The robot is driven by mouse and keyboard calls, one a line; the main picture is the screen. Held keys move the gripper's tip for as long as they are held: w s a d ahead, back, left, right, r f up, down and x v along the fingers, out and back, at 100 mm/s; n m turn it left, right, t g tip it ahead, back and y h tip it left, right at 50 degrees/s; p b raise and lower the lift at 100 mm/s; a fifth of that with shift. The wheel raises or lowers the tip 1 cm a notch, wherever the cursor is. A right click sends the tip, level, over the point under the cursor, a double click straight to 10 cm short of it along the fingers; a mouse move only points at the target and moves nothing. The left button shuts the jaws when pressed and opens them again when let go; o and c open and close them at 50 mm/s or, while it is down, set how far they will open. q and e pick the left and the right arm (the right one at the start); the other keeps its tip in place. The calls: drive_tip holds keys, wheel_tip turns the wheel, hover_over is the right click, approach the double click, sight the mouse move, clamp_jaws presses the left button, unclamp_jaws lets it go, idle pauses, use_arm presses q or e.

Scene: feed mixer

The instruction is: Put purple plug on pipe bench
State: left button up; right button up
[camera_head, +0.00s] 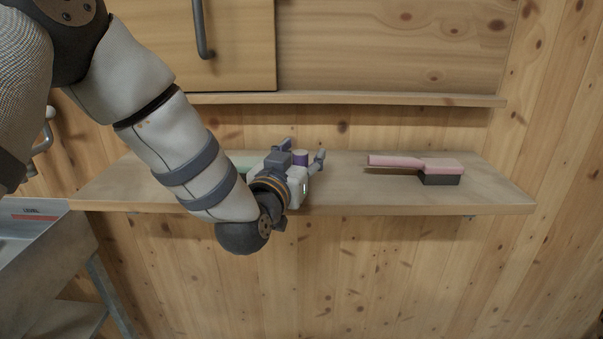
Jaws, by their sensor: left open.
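The purple plug (300,158) is a small purple cylinder standing on the wooden shelf (345,190). It shows just beyond my left gripper (303,155), with its lower part hidden. My left gripper is open, with its fingers spread on either side of the plug. I cannot tell whether the fingers touch it. No pipe bench can be made out in this view. My right gripper is not in view.
A pink brush (440,165) with a dark base lies on the right of the shelf. A green object (242,161) is mostly hidden behind my left arm. A narrow ledge (340,98) runs above the shelf. A metal sink (35,245) stands at lower left.

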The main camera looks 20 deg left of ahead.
use_arm(q)
drive_tip(key=shift+r, duration=0.1)
clamp_jaws()
